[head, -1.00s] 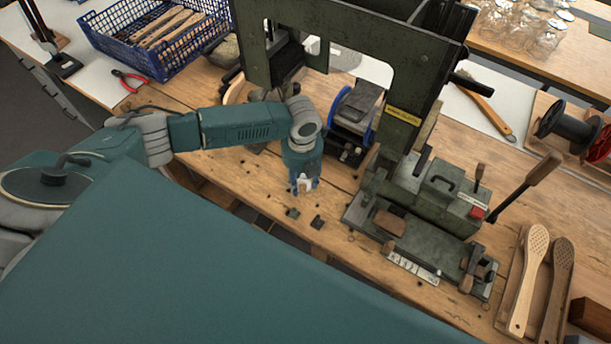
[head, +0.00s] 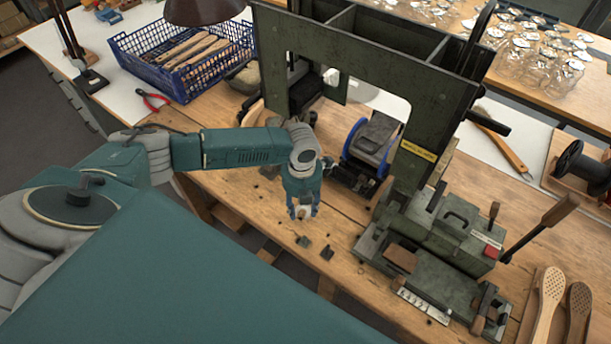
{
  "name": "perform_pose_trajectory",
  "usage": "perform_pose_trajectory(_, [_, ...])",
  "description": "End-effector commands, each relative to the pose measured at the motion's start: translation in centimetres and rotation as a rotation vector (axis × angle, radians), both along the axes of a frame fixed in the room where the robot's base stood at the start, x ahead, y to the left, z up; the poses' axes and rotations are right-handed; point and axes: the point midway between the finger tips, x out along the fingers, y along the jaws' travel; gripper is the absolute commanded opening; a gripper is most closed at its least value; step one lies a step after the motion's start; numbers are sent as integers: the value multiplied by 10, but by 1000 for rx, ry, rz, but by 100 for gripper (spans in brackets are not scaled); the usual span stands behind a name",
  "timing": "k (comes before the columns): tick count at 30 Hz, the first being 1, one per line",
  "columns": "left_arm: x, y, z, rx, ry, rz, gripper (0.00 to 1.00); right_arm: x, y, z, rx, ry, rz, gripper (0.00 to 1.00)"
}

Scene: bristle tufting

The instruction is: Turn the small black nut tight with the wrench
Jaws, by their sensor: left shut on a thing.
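My left gripper (head: 303,212) points down over the front part of the wooden bench, left of the green machine. It is shut on a small pale thing between its fingertips, too small to identify. Two small dark pieces, (head: 304,241) and (head: 327,253), lie on the bench just in front of and to the right of the gripper, apart from it. I cannot tell whether either is the black nut. I cannot make out the wrench. My right gripper is not in view.
The tall green machine (head: 425,175) stands close right of my gripper, with a blue-sided wheeled unit (head: 370,145) behind. A blue crate (head: 185,55) of wooden handles and red pliers (head: 152,99) are at the back left. Wooden brush bodies (head: 548,305) lie at the right.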

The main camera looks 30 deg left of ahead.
Motion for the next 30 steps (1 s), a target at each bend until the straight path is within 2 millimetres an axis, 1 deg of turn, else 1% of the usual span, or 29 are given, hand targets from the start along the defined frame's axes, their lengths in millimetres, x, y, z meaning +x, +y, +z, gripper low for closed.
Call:
perform_pose_trajectory(12, [-2, 18, 0, 2, -2, -83, 5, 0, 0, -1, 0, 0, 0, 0])
perform_pose_trajectory(20, [-3, 23, 0, 1, -1, -111, 5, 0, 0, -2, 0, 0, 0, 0])
perform_pose_trajectory(30, [-3, 38, 0, 2, 0, -190, 5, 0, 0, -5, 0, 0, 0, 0])
